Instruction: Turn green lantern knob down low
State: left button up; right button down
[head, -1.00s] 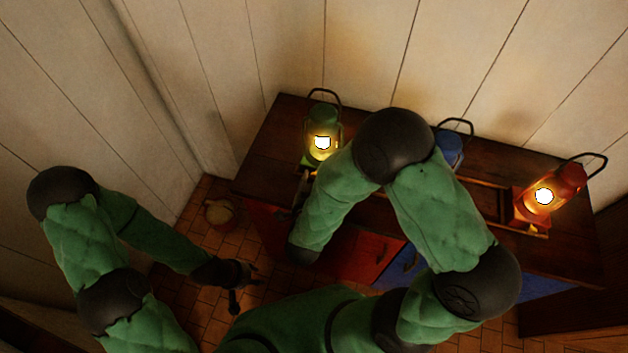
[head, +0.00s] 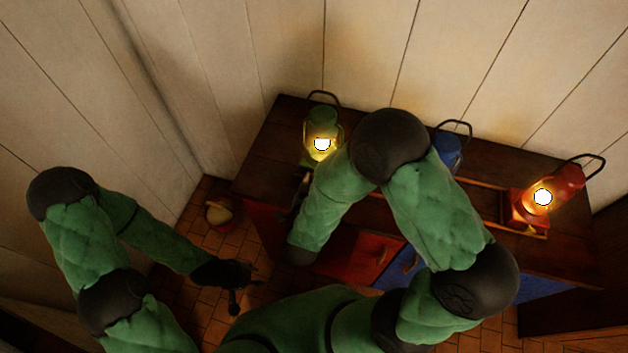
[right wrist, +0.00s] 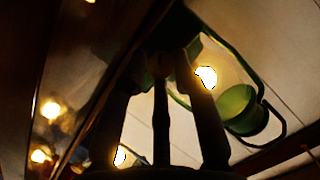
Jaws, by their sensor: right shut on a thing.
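The green lantern (head: 321,121) stands lit at the left end of the dark wooden counter, its wire handle up. In the right wrist view its green body (right wrist: 238,108) and glowing flame show at the right. My right gripper (right wrist: 163,70) is shut on the lantern's small knob, whose outline is dark and mostly covered by the fingers. In the head view my right forearm hides most of that gripper, beside the lantern's base. My left gripper (head: 240,285) is open and empty, low over the tiled floor, away from the counter.
A blue lantern (head: 447,150) stands partly behind my right arm. A lit red lantern (head: 545,198) stands at the counter's right. The counter (head: 270,150) has red and blue fronts. A small pail (head: 220,212) is on the floor by the plank wall.

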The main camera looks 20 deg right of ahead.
jog(key=n+g+h+p, duration=0.1)
jog(key=n+p, duration=0.1)
jog(key=p, duration=0.2)
jog(key=shift+a, duration=0.15)
jog(key=shift+n+g+h+p, duration=0.3)
jog(key=shift+n+h+p, duration=0.1)
jog(key=shift+n+p, duration=0.55)
jog(key=shift+f+n+h+p, duration=0.15)
jog(key=shift+n+h+p, duration=0.15)
jog(key=shift+p, duration=0.25)
jog(key=c, duration=1.3)
grip_release()
jog(key=shift+a, duration=0.1)
jog(key=shift+s+a+r, duration=0.3)
jog(key=shift+a+r, duration=0.05)
jog(key=v, duration=1)
jog(key=shift+s+a+r, duration=0.15)
jog(key=shift+s+a, duration=0.1)
